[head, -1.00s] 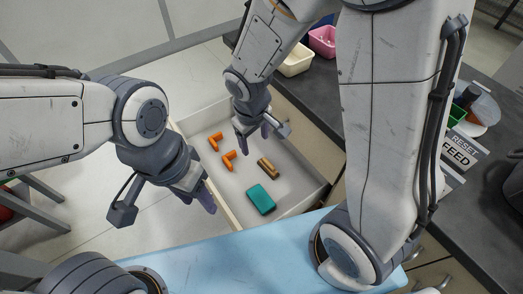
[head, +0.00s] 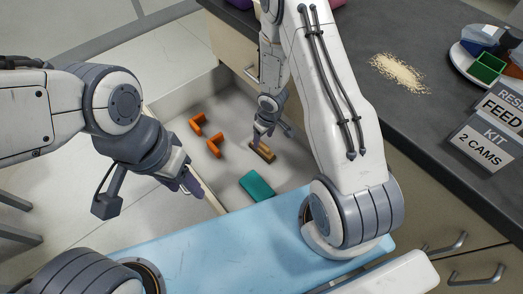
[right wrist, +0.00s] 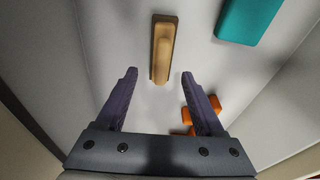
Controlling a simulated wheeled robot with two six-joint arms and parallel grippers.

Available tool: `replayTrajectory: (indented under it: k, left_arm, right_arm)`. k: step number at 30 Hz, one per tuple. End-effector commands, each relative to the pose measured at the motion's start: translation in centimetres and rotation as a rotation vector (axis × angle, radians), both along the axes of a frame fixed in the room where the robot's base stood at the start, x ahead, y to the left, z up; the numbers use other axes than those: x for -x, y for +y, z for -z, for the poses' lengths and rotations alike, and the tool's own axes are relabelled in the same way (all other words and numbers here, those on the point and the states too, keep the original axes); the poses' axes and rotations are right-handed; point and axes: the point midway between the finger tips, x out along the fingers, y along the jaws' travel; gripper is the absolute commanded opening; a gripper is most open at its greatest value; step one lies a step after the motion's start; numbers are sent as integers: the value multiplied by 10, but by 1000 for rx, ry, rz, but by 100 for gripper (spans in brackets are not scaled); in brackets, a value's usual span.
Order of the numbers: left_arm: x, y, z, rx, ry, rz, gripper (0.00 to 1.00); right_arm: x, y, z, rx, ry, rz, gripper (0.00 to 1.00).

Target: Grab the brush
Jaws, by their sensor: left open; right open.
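The brush (head: 262,152), a tan wooden bar on a darker base, lies in the open white drawer (head: 226,110). It also shows in the right wrist view (right wrist: 162,48), ahead of my fingertips and roughly in line with the gap between them. My right gripper (head: 262,134) is over the drawer, by the brush's upper-left end in the head view. It is open and empty (right wrist: 158,74), and the brush is not between its fingers. My left gripper (head: 194,184) is open and empty near the drawer's left edge. Its fingertips are partly hidden in the head view.
A teal block (head: 257,186) lies beside the brush, and two orange angled pieces (head: 199,124) lie further left in the drawer. The drawer walls surround them. A dark counter (head: 425,110) with a pile of grains (head: 397,72) and a kit sign (head: 488,143) is at right.

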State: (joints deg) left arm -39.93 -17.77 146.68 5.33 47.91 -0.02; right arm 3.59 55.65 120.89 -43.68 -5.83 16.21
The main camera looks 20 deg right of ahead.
Motion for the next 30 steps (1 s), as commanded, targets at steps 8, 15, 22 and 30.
replayTrajectory:
  k: [8,15,22,30]
  left_arm:
    - [0,0,36,0,0,0,50]
    - [0,0,36,0,0,0,50]
    - [0,0,36,0,0,0,50]
    - [0,0,36,0,0,0,50]
  right_arm:
    - [-2,4,42,1,2,-3,70]
    - [-4,5,44,1,1,-3,70]
    - [-4,5,44,1,1,-3,5]
    - [-4,4,44,1,1,-3,0]
